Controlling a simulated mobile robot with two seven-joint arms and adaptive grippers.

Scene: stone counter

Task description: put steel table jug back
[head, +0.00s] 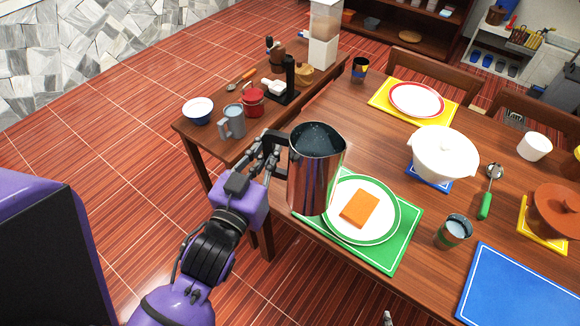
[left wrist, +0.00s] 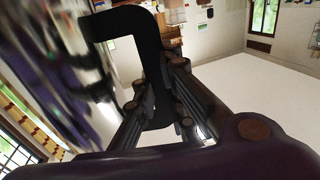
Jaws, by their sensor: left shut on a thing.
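The steel table jug (head: 312,172) is tall and shiny, with a dark handle on its left side, and looks upright in the head view. My left gripper (head: 272,150) is shut on its handle. The dark handle (left wrist: 165,70) also shows between the fingers in the left wrist view. In the picture the jug overlaps the left edge of the green placemat (head: 395,252) and the white plate with a green rim (head: 384,200). It appears held above the table edge.
A side table on the left holds a grey mug (head: 232,122), a blue-white bowl (head: 198,111), a red pot (head: 252,101) and a dark stand (head: 289,80). The dining table carries a white tureen (head: 443,150), a cup (head: 454,232), a ladle (head: 487,200) and a blue placemat (head: 520,290).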

